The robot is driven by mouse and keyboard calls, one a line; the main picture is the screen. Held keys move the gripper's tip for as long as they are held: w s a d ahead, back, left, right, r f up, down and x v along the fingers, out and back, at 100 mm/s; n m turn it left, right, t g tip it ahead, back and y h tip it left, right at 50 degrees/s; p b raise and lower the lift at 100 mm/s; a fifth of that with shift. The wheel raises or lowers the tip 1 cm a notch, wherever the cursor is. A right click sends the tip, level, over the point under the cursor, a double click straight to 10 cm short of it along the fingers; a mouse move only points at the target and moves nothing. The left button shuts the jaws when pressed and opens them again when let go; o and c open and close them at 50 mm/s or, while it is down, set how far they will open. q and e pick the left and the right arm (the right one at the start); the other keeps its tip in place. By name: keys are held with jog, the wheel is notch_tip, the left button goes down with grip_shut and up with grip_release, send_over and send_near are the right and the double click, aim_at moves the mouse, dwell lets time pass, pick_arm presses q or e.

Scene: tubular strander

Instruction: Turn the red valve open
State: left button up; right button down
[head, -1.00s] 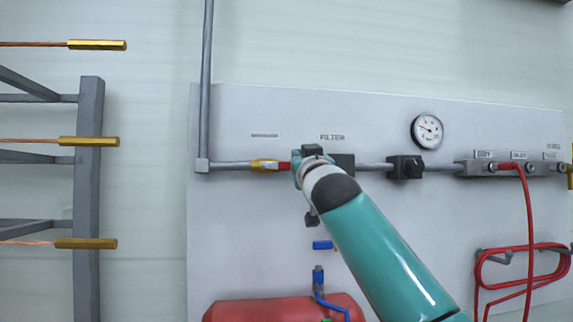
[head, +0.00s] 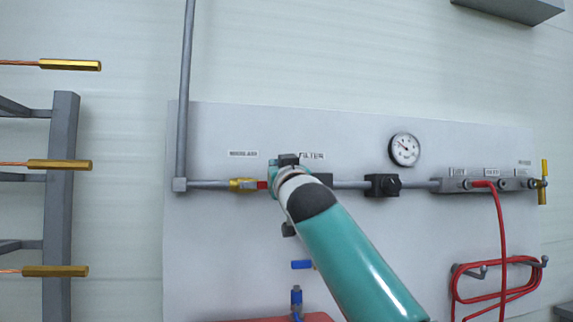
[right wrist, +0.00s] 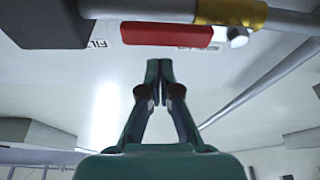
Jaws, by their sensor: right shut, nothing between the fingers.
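The red valve handle (right wrist: 167,34) shows in the right wrist view as a flat red bar. It lies roughly along the pipe, beside the brass valve body (right wrist: 230,12). In the head view, a short red part (head: 262,185) shows to the right of the brass body (head: 242,185); my right wrist hides the rest. My right gripper (right wrist: 158,68) is shut and empty. In the wrist view its fingertips point at the panel, just below the handle, with a visible gap between them in the picture. Its fingers are hidden in the head view. My left gripper is not in view.
The grey panel (head: 215,240) carries a pipe, a black regulator (head: 384,185), a gauge (head: 404,149) and a manifold (head: 450,185). A red hose (head: 498,225) hangs at right. A blue handle (head: 302,265) sits below my arm. Brass-ended rods (head: 60,166) stick out at left.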

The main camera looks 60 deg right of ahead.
jog(key=r+b+v, duration=0.1)
jog(key=b+v, duration=0.5)
jog(key=v, duration=0.3)
jog(key=shift+s+a+r, duration=0.15)
jog(key=shift+s+a, duration=0.1)
jog(key=shift+a, duration=0.3)
